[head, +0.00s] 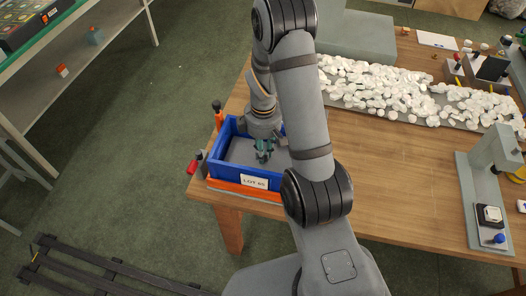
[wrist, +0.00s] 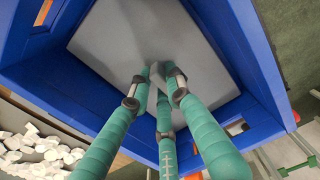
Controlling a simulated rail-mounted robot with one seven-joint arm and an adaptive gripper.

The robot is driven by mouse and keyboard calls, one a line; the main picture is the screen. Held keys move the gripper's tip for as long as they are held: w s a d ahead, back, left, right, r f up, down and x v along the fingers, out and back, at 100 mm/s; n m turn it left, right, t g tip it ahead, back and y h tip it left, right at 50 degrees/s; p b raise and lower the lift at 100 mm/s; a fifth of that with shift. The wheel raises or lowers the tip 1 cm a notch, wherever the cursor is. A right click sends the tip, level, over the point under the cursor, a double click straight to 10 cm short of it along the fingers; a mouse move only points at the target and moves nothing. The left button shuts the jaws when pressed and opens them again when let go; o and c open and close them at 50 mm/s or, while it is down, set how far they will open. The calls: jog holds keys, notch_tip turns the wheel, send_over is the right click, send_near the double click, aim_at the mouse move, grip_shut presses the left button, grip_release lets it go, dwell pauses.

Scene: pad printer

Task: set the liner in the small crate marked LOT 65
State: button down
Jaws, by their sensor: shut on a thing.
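The small blue crate (head: 224,171) with the LOT 65 label (head: 254,182) sits at the left front corner of the wooden table. In the wrist view its blue walls (wrist: 245,45) frame the grey liner (wrist: 115,40), a flat sheet. The liner (head: 240,150) shows within the crate's walls in the head view. My gripper (head: 264,154) reaches down into the crate, its teal fingers (wrist: 158,78) closed together on the liner. The fingers hide part of the sheet. I cannot tell whether the liner touches the crate floor.
An orange base (head: 235,189) lies under the crate, with a red-handled clamp (head: 194,165) at its left. White pieces (head: 385,85) fill a long tray at the back. A grey-green press (head: 480,190) stands at the right. The middle of the table (head: 385,180) is clear.

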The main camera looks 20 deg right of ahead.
jog(key=shift+f+b, duration=0.5)
jog(key=shift+f, duration=0.1)
jog(key=c, duration=1.6)
grip_release()
jog(key=shift+o, duration=0.2)
jog(key=shift+r, duration=0.15)
jog(key=shift+r+p, duration=3.1)
jog(key=shift+r, duration=0.6)
jog(key=shift+r, duration=0.1)
jog(key=shift+r+p, duration=1.65)
jog(key=shift+r, duration=0.3)
jog(key=shift+f, duration=0.1)
